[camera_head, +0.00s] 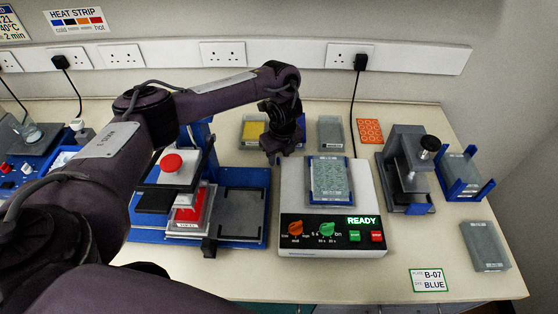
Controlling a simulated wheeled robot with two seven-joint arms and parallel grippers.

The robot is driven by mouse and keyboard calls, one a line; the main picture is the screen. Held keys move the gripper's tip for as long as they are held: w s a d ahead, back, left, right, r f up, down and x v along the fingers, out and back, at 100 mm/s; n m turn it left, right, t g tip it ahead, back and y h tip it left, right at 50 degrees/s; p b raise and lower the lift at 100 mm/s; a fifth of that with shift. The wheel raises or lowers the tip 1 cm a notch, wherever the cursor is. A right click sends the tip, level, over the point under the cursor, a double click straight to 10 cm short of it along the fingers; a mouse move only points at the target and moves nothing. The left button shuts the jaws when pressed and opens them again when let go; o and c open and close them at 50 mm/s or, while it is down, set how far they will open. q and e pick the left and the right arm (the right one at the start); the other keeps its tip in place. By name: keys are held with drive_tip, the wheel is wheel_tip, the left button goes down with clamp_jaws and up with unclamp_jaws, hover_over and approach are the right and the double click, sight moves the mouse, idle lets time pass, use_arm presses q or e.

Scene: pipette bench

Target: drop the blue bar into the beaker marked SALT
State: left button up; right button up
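My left arm comes in from the left and reaches over the bench. I cannot make out a blue bar. I see no beaker with a readable SALT mark; a small clear vessel (33,134) stands on a blue unit at the far left, with no legible label. My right gripper is not in view.
The white READY machine (292,245) carries a clear well plate (330,178). A press with a red knob (171,163) stands left of it. A grey device (405,165), blue rack (460,174), grey box (485,246) and B-07 BLUE card (430,280) are at right. The front right bench is partly clear.

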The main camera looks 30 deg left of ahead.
use_arm(q)
drive_tip(key=shift+f, duration=0.2)
drive_tip(key=shift+s+a, duration=0.15)
drive_tip(key=shift+s, duration=0.05)
drive_tip(key=shift+c, duration=0.5)
drive_tip(key=shift+w, duration=0.15)
clamp_jaws()
drive_tip(key=shift+r, duration=0.1)
drive_tip(key=shift+r, duration=0.5)
wheel_tip(320, 180, up, 19)
drive_tip(key=p, duration=0.3)
drive_tip(key=shift+p, duration=0.35)
